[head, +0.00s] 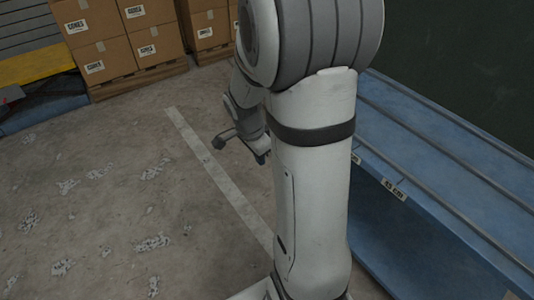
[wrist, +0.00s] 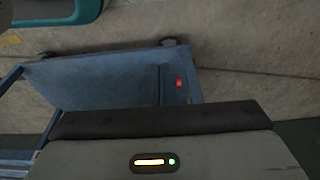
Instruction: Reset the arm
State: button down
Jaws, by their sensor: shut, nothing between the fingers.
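My arm (head: 312,180) stands upright in the middle of the head view and takes up much of it. My gripper (head: 261,157) shows only in part behind the arm, low and just left of it, above the concrete floor. It is shut and empty. The fingers are not clear in the wrist view.
Cardboard boxes (head: 100,50) stand on pallets at the back left. A blue slatted bench-like structure (head: 440,170) runs close along the right. The floor (head: 100,200) at left is open, with pale scraps. The wrist view shows a blue cart-like platform (wrist: 100,80) with a red light.

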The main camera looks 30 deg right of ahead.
dwell(0.5)
jog(key=s+a+r+n+p, duration=0.3)
jog(key=r+p, duration=0.7)
jog(key=r, duration=0.4)
jog(key=s+a+r+n+t+y+p, duration=0.1)
jog(key=s+a+r+n+p, duration=0.3)
jog(key=r+n+p, duration=0.4)
jog(key=s+a+r+n+t+y+p, duration=0.1)
jog(key=s+a+r+n+p, duration=0.3)
jog(key=r+p, duration=0.8)
notch_tip(320, 180, up, 8)
jog(key=shift+s+f+n, duration=0.1)
jog(key=shift+s+n, duration=0.8)
jog(key=shift+s, duration=0.15)
